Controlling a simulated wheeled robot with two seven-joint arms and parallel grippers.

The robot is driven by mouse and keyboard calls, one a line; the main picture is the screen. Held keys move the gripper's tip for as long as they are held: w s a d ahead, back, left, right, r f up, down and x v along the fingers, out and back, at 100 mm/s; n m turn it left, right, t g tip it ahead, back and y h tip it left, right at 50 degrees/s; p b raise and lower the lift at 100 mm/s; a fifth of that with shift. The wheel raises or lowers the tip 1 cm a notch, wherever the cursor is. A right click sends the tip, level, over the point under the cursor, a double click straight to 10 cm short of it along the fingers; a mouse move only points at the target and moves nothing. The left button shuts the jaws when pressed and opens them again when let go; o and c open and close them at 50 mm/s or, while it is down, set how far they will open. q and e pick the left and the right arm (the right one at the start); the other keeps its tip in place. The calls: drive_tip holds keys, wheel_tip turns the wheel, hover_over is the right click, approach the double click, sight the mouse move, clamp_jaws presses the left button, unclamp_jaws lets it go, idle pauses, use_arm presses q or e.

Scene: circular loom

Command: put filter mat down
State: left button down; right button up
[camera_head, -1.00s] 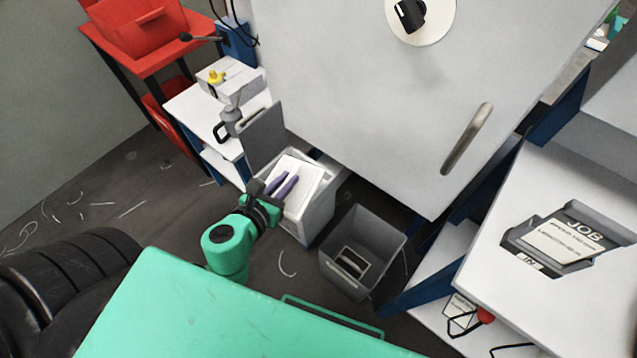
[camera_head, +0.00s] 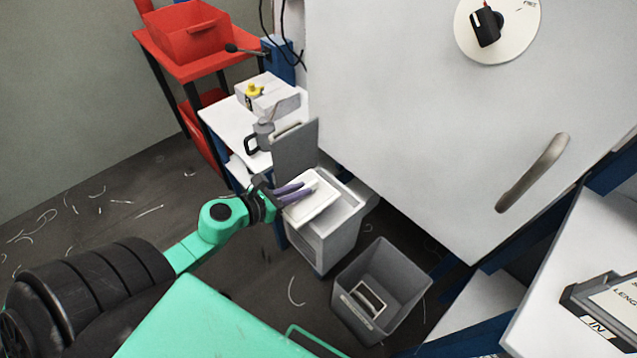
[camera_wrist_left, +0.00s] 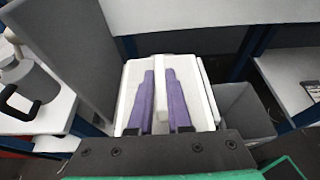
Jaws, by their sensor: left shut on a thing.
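The filter mat (camera_head: 319,207) is a flat white pad, tilted at the top of an open grey-white box (camera_head: 322,246). It covers the left part of the box's opening. Whether it touches the rim I cannot tell. My left gripper (camera_head: 300,190) comes from the left with purple fingers shut on the mat. In the left wrist view the two purple fingers (camera_wrist_left: 163,100) lie on either side of a white strip of the mat (camera_wrist_left: 161,85), over the box (camera_wrist_left: 205,100). My right gripper is not in view.
A grey lid panel (camera_head: 296,150) stands upright behind the box. A grey bin (camera_head: 402,283) holding a small frame stands on the floor to its right. A large white cabinet door (camera_head: 430,130) is behind. A white side table (camera_head: 228,125) stands to the left.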

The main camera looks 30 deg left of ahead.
sight(318, 188)
use_arm(q)
drive_tip(key=w, duration=0.2)
drive_tip(key=w+d+p, duration=0.1)
drive_tip(key=w+d, duration=0.1)
drive_tip(key=w, duration=0.1)
drive_tip(key=shift+w+r+p, duration=0.15)
drive_tip(key=shift+w+p, duration=0.15)
drive_tip(key=shift+w, duration=0.05)
wheel_tip(318, 188, down, 4)
drive_tip(key=shift+w+r+b, duration=0.1)
drive_tip(key=shift+w+b, duration=0.05)
drive_tip(key=shift+b, duration=0.95)
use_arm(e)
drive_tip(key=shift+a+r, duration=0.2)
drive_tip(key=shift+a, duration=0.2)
use_arm(q)
drive_tip(key=shift+f+b, duration=0.55)
drive_tip(key=shift+f, duration=0.1)
drive_tip(key=c, duration=0.8)
unclamp_jaws()
drive_tip(key=shift+c, duration=0.2)
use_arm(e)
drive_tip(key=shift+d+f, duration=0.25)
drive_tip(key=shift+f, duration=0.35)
use_arm(q)
drive_tip(key=shift+r, duration=0.1)
